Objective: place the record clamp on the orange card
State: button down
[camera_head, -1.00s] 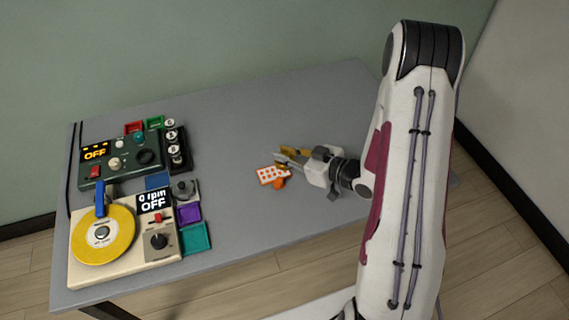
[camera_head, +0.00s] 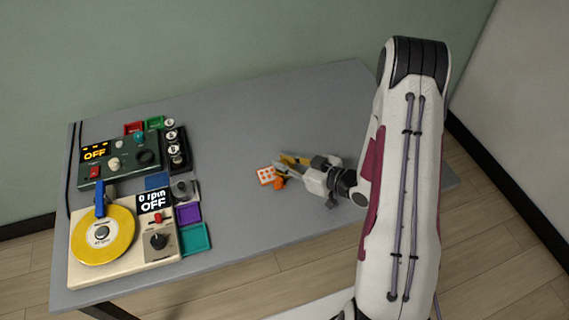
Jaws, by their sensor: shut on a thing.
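My gripper (camera_head: 280,166) is low over the right-middle of the table, pointing left. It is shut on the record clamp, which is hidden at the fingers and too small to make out. A small white card with orange dots (camera_head: 265,176) lies just left of and below the fingertips. It is the only orange-marked card I see. One finger covers part of its right side. A small plain orange piece (camera_head: 280,183) shows beside the card's lower right corner, under the gripper. I cannot tell whether the gripper touches the card.
A cream turntable (camera_head: 85,272) with a yellow record (camera_head: 88,250) stands at the front left. A dark green control box (camera_head: 122,176) is behind it. Purple (camera_head: 188,214) and teal (camera_head: 195,238) trays lie right of the turntable. The table's middle and back are clear.

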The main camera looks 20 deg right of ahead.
jog(key=shift+f, duration=0.45)
jog(key=shift+f, duration=0.2)
jog(key=c, duration=1.9)
grip_release()
jog(key=shift+r, duration=0.15)
jog(key=shift+s+d+r, duration=0.1)
jog(key=shift+v, duration=5.85)
